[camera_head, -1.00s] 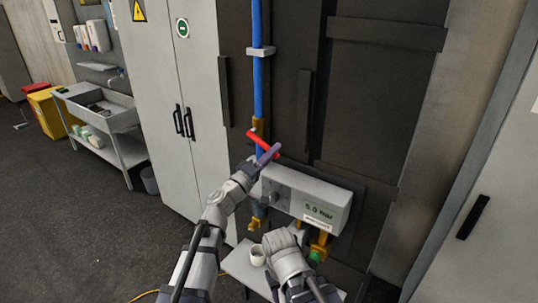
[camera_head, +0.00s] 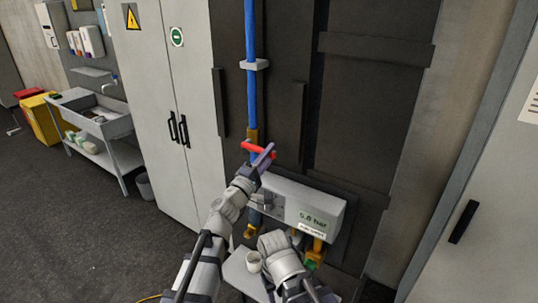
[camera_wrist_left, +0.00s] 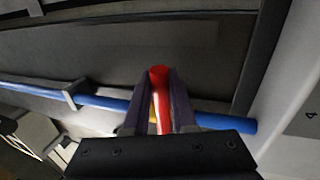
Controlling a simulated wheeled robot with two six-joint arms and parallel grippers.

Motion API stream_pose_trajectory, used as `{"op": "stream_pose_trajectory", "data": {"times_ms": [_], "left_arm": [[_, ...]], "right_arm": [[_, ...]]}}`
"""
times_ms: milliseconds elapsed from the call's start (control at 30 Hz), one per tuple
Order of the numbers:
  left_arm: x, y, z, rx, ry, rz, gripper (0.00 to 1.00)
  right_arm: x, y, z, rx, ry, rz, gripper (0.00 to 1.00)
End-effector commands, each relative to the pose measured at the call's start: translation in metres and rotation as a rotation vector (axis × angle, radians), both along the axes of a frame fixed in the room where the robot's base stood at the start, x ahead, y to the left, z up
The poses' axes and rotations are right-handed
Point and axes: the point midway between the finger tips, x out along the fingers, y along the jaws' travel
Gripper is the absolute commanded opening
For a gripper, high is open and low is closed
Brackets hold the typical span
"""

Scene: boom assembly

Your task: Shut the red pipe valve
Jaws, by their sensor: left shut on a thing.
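The red valve handle (camera_head: 252,148) sits on the vertical blue pipe, above a grey box, and lies crosswise to the pipe with a slight downward slope to the right. My left gripper (camera_head: 266,157) is shut on the handle's right end. In the left wrist view, the red handle (camera_wrist_left: 160,95) shows between the two dark purple fingers of my left gripper (camera_wrist_left: 159,100). The valve body is mostly hidden there. My right arm (camera_head: 278,250) is folded low at the front; its fingertips cannot be made out.
The blue pipe (camera_head: 251,95) runs up the dark wall panel. The grey box (camera_head: 300,203) shows about 5.8 bar. A grey cabinet (camera_head: 165,95) is at left; a door (camera_head: 480,190) is at right.

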Motion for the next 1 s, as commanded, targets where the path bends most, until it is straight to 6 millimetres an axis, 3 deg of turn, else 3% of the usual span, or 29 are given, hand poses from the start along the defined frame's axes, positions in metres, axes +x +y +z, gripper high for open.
{"op": "stream_pose_trajectory", "data": {"times_ms": [233, 267, 533, 833, 1000], "left_arm": [[0.001, 0.001, 0.001, -0.005, 0.001, 0.001, 0.0], [0.001, 0.001, 0.001, -0.005, 0.001, 0.0, 0.25], [0.001, 0.0, 0.001, -0.002, 0.0, -0.001, 0.55], [-0.001, 0.001, 0.0, -0.001, 0.0, 0.0, 0.55], [-0.012, 0.008, -0.005, -0.001, -0.002, 0.0, 0.55]], "right_arm": [[0.0, 0.0, 0.0, 0.0, 0.0, 0.0, 0.5], [0.0, 0.0, 0.0, 0.0, 0.0, 0.0, 0.5], [0.0, 0.0, 0.0, 0.0, 0.0, 0.0, 0.5], [0.0, 0.0, -0.001, 0.0, 0.0, 0.0, 0.5], [0.0, 0.0, -0.005, 0.0, 0.0, 0.002, 0.5]]}}
